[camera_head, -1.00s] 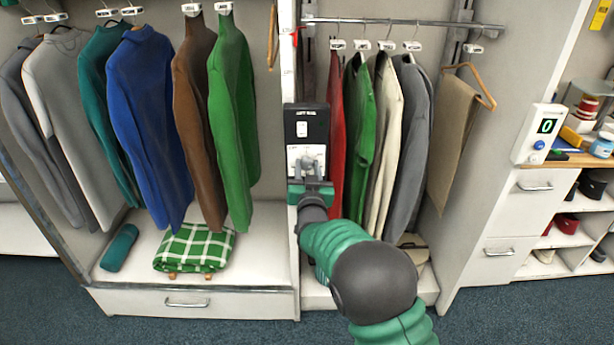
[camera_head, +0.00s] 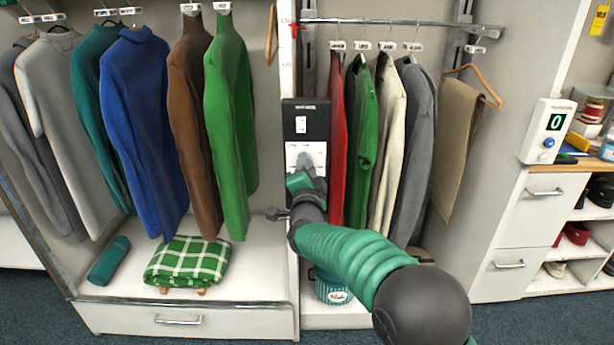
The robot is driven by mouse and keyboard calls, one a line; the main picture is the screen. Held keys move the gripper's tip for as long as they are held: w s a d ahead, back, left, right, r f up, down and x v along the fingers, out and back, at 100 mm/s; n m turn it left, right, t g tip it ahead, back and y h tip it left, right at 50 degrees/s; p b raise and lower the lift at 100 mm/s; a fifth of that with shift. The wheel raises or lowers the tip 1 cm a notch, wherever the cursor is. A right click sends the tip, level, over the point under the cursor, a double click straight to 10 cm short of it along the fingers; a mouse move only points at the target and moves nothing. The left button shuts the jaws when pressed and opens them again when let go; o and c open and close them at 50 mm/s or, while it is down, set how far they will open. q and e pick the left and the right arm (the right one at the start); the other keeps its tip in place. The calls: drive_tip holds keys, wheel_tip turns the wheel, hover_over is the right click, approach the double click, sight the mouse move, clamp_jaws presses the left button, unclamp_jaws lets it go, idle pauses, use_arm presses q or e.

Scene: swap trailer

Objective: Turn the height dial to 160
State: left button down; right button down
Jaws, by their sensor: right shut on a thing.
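The black control panel (camera_head: 305,120) stands on the white post in the middle, with a white switch plate above and a white plate below. My right gripper (camera_head: 306,160) is at the lower white plate, its jaws closed on the height dial, which the gripper hides. Its wrist is turned at a tilt. The dial's reading cannot be made out. A red pointer (camera_head: 294,28) sits by a scale on the post above, near the left end of the metal clothes rail (camera_head: 400,23). The scale's numbers are too small to read. My left gripper does not show.
Red, green, cream and grey garments hang just right of the panel; a green sweater (camera_head: 230,120) hangs to its left. A folded green checked blanket (camera_head: 187,262) lies on the lower left shelf. A white box (camera_head: 548,131) with a display reading 0 is at right.

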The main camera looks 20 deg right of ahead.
drive_tip(key=shift+w+a+f+m+g+h+b, duration=0.1)
drive_tip(key=shift+f+m+g+b, duration=0.1)
drive_tip(key=shift+m+b, duration=1.95)
drive_tip(key=shift+s+a+f+m+g+h+b, duration=0.15)
drive_tip(key=shift+m+b, duration=0.85)
drive_tip(key=shift+m, duration=2.25)
drive_tip(key=shift+w+d+f+m+g+h+b, duration=0.2)
drive_tip(key=shift+m+b, duration=1.4)
drive_tip(key=shift+m, duration=1.1)
drive_tip(key=shift+a+r, duration=0.15)
drive_tip(key=c, duration=1.2)
unclamp_jaws()
drive_tip(key=shift+o, duration=1.2)
drive_tip(key=shift+r, duration=0.15)
